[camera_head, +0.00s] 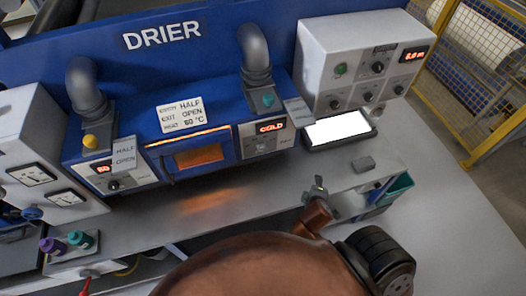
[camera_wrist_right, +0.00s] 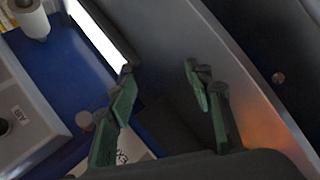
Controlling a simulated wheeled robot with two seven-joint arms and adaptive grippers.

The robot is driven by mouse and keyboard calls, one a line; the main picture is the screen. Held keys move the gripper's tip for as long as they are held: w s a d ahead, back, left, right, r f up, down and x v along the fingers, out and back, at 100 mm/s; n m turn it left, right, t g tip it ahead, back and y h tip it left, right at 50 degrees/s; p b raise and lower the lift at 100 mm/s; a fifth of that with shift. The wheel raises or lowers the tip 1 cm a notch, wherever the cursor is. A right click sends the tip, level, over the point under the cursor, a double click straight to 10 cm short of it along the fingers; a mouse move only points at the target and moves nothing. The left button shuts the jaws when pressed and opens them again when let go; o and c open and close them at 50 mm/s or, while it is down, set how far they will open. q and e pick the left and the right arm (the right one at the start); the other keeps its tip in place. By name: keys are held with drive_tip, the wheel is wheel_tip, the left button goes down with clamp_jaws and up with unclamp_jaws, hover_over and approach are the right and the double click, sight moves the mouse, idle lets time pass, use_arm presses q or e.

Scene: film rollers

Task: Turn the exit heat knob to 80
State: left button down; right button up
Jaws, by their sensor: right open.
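The exit panel (camera_head: 263,138) is at the right end of the blue drier (camera_head: 165,40). Its red display (camera_head: 271,127) reads COLD. The small dark exit heat knob (camera_head: 261,148) appears just below the display, too small for me to read its pointer. In the right wrist view, my right gripper (camera_wrist_right: 160,72) is open, with two green-padded fingers apart and nothing between them. A white card (camera_wrist_right: 125,157) with partly visible letters shows behind the left finger. In the head view the right arm reaches up from the bottom, short of the exit panel. My left gripper is out of view.
A sign (camera_head: 182,114) stands on the drier. The entry panel (camera_head: 112,177) is at left. A grey control box (camera_head: 352,65) and a bright screen (camera_head: 338,130) are at right. A small grey block (camera_head: 364,163) lies on the counter. Bare counter (camera_head: 255,190) lies before the drier.

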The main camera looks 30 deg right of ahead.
drive_tip(key=w+r+n+t+h, duration=0.1)
drive_tip(key=w+r+n+t, duration=0.1)
drive_tip(key=w+r+n, duration=0.15)
drive_tip(key=n+t+y, duration=0.4)
drive_tip(key=n+t, duration=0.5)
drive_tip(key=n, duration=1.5)
approach(263, 151)
drive_tip(key=w, duration=0.4)
drive_tip(key=w+d+p, duration=0.1)
drive_tip(key=w, duration=0.4)
drive_tip(key=shift+w+d+r+p, duration=0.1)
drive_tip(key=shift+w+d+p, duration=0.05)
drive_tip(key=shift+d+p, duration=0.2)
drive_tip(key=shift+c, duration=0.7)
drive_tip(key=c, duration=1)
